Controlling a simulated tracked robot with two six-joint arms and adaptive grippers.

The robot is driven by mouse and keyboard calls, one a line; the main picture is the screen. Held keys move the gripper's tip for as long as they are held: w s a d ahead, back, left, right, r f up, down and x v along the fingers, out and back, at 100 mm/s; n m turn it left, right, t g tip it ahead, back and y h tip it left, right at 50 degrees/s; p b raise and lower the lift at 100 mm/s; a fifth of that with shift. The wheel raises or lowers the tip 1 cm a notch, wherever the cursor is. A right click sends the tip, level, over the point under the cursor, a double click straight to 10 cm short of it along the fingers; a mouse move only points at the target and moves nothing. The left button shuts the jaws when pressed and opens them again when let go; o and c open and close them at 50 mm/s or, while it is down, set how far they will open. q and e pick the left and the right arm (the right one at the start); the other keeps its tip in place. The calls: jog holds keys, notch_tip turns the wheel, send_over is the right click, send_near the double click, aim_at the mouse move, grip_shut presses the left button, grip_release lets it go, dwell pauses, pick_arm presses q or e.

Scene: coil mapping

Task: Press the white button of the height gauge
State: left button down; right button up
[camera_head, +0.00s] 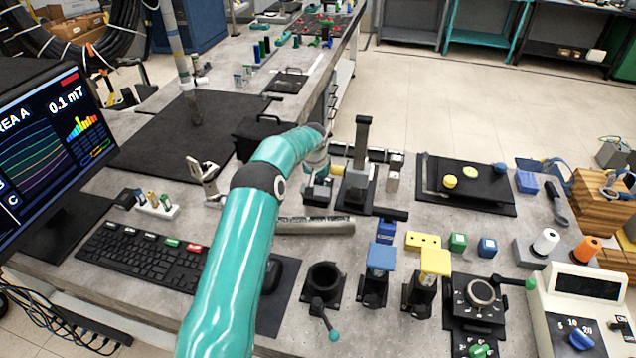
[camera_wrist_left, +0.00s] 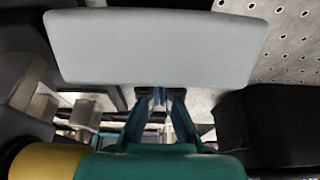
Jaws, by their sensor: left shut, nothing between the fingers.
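What looks like the height gauge (camera_head: 362,148) is a tall dark post on a dark base, standing on the bench right of my left arm. I cannot make out its white button in the head view. My left gripper (camera_head: 318,184) is just left of the post, partly hidden by my own teal arm. I cannot tell whether it touches the gauge. In the left wrist view the gripper fingers (camera_wrist_left: 160,103) are close together and hold nothing. A pale grey rounded panel (camera_wrist_left: 155,47) fills the upper middle there; I cannot tell what it belongs to.
A black keyboard (camera_head: 140,255) and a monitor (camera_head: 55,150) are at left. Blocks and fixtures, including a black dial box (camera_head: 460,318), crowd the front right. A black tray (camera_head: 490,190) lies right of the post. A dark mat (camera_head: 160,140) gives free room behind the keyboard.

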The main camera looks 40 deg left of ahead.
pick_arm(q)
jog(key=shift+s+d+f, duration=0.15)
jog(key=shift+s+f, duration=0.1)
jog(key=shift+f, duration=0.15)
jog(key=shift+w+r, duration=0.1)
jog(key=shift+r, duration=0.15)
notch_tip(320, 180, up, 5)
jog(key=shift+f+p, duration=0.2)
jog(key=shift+p, duration=0.5)
jog(key=b+v, duration=0.2)
jog(key=v, duration=0.7)
jog(key=shift+r, duration=0.25)
